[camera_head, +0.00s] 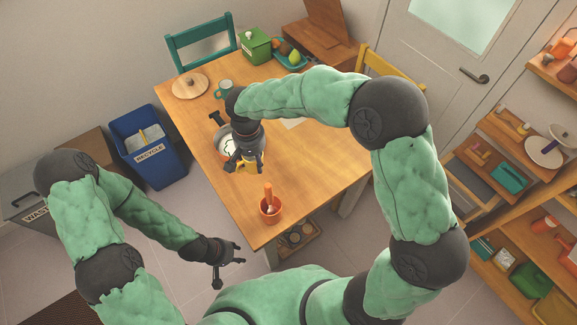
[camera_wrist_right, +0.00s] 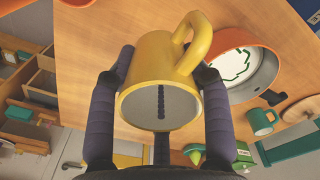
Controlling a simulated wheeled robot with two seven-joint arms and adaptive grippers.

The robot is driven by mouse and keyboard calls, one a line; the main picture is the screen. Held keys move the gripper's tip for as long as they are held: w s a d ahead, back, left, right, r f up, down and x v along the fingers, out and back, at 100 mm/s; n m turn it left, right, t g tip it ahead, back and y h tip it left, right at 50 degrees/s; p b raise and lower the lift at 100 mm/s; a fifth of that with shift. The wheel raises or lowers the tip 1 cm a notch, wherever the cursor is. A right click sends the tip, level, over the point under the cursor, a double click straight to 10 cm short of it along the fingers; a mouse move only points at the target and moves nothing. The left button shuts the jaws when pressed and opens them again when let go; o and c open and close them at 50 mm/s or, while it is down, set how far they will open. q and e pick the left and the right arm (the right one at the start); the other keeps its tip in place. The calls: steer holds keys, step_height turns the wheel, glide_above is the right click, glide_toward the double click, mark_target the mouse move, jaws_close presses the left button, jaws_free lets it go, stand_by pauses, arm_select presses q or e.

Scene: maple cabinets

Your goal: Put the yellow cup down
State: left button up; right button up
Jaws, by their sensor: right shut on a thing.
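The yellow cup (camera_wrist_right: 160,75) is between the dark fingers of my right gripper (camera_wrist_right: 160,95) in the right wrist view. A round grey face of the cup is turned to the camera and its handle is at the upper right. In the head view my right gripper (camera_head: 244,158) is over the left part of the wooden table (camera_head: 315,175), hiding most of the cup (camera_head: 248,167). I cannot tell the cup's height above the table. My left gripper (camera_head: 228,268) is empty, fingers apart, off the table's front left side.
A pot with a white inside (camera_head: 226,152) stands close to my right gripper. An orange container with a utensil (camera_head: 270,211) stands near the front corner. A teal mug (camera_head: 224,88), round board (camera_head: 190,88) and green box (camera_head: 256,46) are farther back. The table's right middle is clear.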

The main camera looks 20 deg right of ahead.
steer(key=w+d+f+b, duration=0.1)
steer(key=d+f, duration=0.1)
steer(key=d, duration=0.1)
steer(key=w+d+f+b, duration=0.1)
steer(key=d+f, duration=0.2)
steer(key=d, duration=0.1)
steer(key=w+d+f+b, duration=0.1)
steer(key=d+f, duration=0.2)
steer(key=shift+w+d+f+b, duration=0.1)
steer(key=shift+w+d+b, duration=0.3)
steer(key=shift+w+d+f+b, duration=0.1)
steer(key=shift+d+f+b, duration=0.1)
steer(key=shift+f, duration=0.45)
steer(key=shift+d+f+b, duration=0.1)
steer(key=shift+f+b, duration=0.15)
steer(key=shift+f, duration=0.45)
steer(key=shift+w+d+f+b, duration=0.1)
steer(key=shift+f+b, duration=0.1)
steer(key=shift+f, duration=0.45)
steer(key=shift+f, duration=0.1)
steer(key=o, duration=1.3)
steer(key=shift+o, duration=0.2)
steer(key=shift+s, duration=0.1)
step_height(320, 180, up, 12)
steer(key=p, duration=0.3)
steer(key=shift+p, duration=0.4)
